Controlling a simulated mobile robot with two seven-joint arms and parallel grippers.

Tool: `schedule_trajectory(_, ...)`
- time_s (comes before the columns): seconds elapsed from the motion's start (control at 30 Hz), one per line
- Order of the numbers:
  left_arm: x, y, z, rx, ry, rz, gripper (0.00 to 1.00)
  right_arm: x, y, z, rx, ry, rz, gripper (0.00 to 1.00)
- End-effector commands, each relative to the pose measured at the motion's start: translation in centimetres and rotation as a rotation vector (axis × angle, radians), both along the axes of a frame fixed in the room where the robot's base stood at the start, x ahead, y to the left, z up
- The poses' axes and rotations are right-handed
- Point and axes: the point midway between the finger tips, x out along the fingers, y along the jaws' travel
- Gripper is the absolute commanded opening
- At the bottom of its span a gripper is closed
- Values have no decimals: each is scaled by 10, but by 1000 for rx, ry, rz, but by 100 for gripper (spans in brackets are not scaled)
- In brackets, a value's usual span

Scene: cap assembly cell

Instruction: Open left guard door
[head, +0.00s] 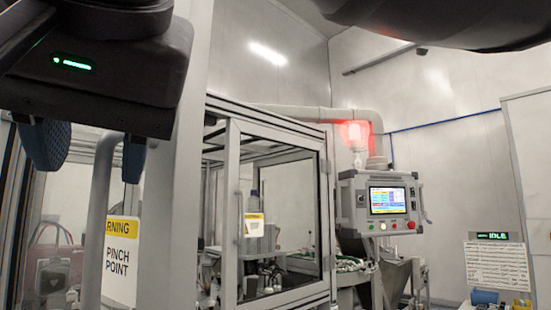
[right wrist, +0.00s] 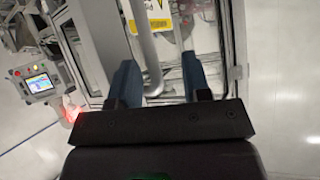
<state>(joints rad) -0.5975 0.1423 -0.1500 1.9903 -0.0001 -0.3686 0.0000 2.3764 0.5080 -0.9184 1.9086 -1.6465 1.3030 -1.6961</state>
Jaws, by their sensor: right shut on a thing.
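My right gripper (head: 90,150) hangs at the upper left of the head view, its two blue fingers pointing down. It is shut on the grey tubular door handle (head: 98,225), which runs between the fingers. The handle also shows in the right wrist view (right wrist: 147,45), between the blue fingers (right wrist: 160,85). Behind it is the left guard door (head: 122,250), with a clear pane and a yellow and white pinch-point warning sign (head: 120,262). Whether this door stands ajar cannot be told. My left gripper is not in view.
A second framed guard door (head: 325,215) with its own handle (head: 239,215) stands right of a thick grey post (head: 175,210). A control panel (head: 388,201) sits farther right, beside a red-lit lamp (head: 354,133). A small display (head: 493,236) reads IDLE.

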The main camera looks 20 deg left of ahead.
Motion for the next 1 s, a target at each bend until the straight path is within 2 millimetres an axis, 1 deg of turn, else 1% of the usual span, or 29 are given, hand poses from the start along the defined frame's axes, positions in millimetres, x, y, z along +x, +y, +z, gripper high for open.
schedule_trajectory(0.03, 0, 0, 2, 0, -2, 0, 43, -4, -1, 13, 25, -14, 4, 37)
schedule_trajectory(0.5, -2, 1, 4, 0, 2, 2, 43, -29, -8, 12, 25, -13, 0, 37)
schedule_trajectory(0.8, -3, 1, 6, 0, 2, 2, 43, -44, -12, 7, 16, -8, -1, 37)
schedule_trajectory(1.0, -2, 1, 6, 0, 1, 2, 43, -49, -13, 5, 13, -5, -2, 37)
